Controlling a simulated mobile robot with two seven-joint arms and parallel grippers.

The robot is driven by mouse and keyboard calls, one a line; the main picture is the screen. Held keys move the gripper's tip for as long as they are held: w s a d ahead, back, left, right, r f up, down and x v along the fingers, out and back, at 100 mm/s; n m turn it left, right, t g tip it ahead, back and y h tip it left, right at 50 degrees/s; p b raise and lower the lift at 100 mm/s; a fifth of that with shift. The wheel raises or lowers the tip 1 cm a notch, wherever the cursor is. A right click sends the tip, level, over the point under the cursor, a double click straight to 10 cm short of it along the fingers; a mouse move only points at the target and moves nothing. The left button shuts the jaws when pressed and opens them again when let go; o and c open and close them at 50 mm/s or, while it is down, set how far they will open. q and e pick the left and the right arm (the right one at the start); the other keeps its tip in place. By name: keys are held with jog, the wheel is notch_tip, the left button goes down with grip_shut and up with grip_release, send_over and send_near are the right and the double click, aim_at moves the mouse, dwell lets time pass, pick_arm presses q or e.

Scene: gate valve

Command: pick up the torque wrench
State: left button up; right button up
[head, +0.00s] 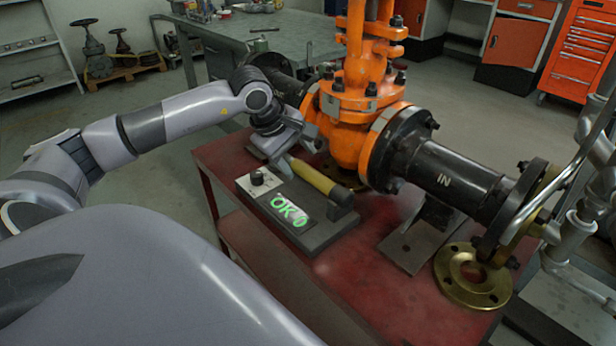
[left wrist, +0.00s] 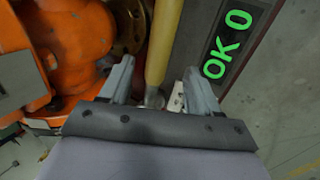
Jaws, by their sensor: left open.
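The torque wrench (head: 312,177) has a yellow handle with a dark end and lies on a dark tester stand (head: 322,232) with a green "OK 0" display. My left gripper (head: 290,150) is above the wrench's far end in the head view. In the left wrist view the left gripper (left wrist: 158,82) is open, with one finger on each side of the yellow handle (left wrist: 163,45) and its metal shaft. I cannot tell how far the fingers reach down beside it. The wrench's far end is hidden by the gripper. My right gripper is not in view.
An orange gate valve (head: 352,142) with a black pipe (head: 450,180) stands close beside the wrench. A brass flange (head: 470,277) lies on the red table (head: 350,285). A knob (head: 257,178) is on the stand. The table's front left part is clear.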

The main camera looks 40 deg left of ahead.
aim_at(307, 170)
pick_arm(q)
jog(key=shift+w+a+f, duration=0.15)
jog(key=shift+a+f, duration=0.05)
jog(key=shift+f, duration=0.15)
jog(key=shift+d+x, duration=0.15)
jog(key=shift+x, duration=1.45)
jog(key=shift+d+x, duration=0.2)
jog(key=shift+x, duration=1.35)
jog(key=shift+r, duration=0.1)
grip_shut()
jog(key=shift+w+r, duration=0.1)
jog(key=shift+r, duration=0.05)
